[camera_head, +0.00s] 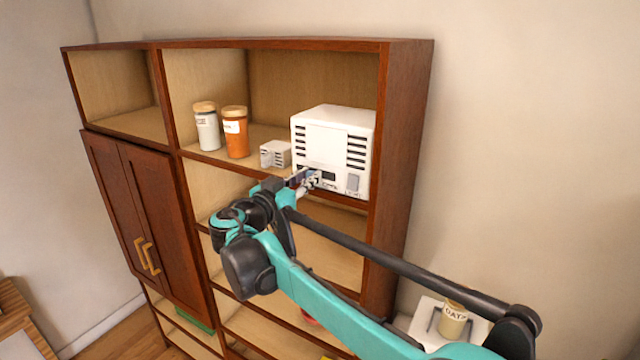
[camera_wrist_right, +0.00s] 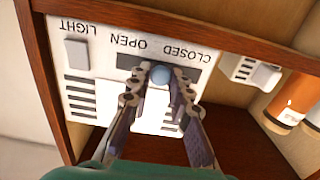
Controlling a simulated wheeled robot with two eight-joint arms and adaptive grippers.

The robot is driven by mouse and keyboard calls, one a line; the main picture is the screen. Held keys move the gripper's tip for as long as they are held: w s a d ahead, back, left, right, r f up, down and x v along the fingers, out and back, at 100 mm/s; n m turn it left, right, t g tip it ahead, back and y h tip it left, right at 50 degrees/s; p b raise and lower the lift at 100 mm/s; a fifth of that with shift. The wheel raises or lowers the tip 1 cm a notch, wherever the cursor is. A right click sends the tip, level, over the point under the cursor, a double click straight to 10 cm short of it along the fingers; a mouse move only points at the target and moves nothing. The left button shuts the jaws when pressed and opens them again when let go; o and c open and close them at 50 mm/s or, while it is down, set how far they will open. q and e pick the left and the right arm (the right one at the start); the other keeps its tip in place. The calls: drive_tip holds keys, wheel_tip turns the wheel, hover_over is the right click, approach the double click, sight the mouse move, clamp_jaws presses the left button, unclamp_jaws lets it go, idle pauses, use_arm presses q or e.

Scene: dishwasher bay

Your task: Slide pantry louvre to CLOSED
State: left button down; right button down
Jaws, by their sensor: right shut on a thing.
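The white louvre box (camera_head: 333,145) stands on the cabinet's upper shelf at the right, with vent slits on its front. In the right wrist view its panel (camera_wrist_right: 84,88) is upside down, with the words LIGHT, OPEN and CLOSED. A round blue-grey knob (camera_wrist_right: 160,76) sits in the dark slot (camera_wrist_right: 128,62), between the OPEN and CLOSED labels. My right gripper (camera_head: 310,180) is at the box's lower front. Its fingers (camera_wrist_right: 160,88) are shut around the knob, one on each side. My left gripper is not in view.
A small white vented block (camera_head: 275,154), an orange jar (camera_head: 235,132) and a white jar (camera_head: 206,126) stand left of the box. A light switch (camera_wrist_right: 89,48) is on the same panel. The cabinet's side wall (camera_head: 408,150) is close on the right.

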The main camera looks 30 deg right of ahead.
drive_tip(key=w+a, duration=0.1)
drive_tip(key=w, duration=0.2)
drive_tip(key=shift+a+r, duration=0.1)
drive_tip(key=shift+a, duration=0.3)
drive_tip(key=c, duration=1.5)
unclamp_jaws()
drive_tip(key=shift+w, duration=0.1)
drive_tip(key=shift+o, duration=0.5)
drive_tip(key=shift+w+a, duration=0.1)
drive_tip(key=shift+w, duration=0.05)
approach(301, 168)
drive_tip(key=v, duration=0.5)
drive_tip(key=shift+a, duration=0.4)
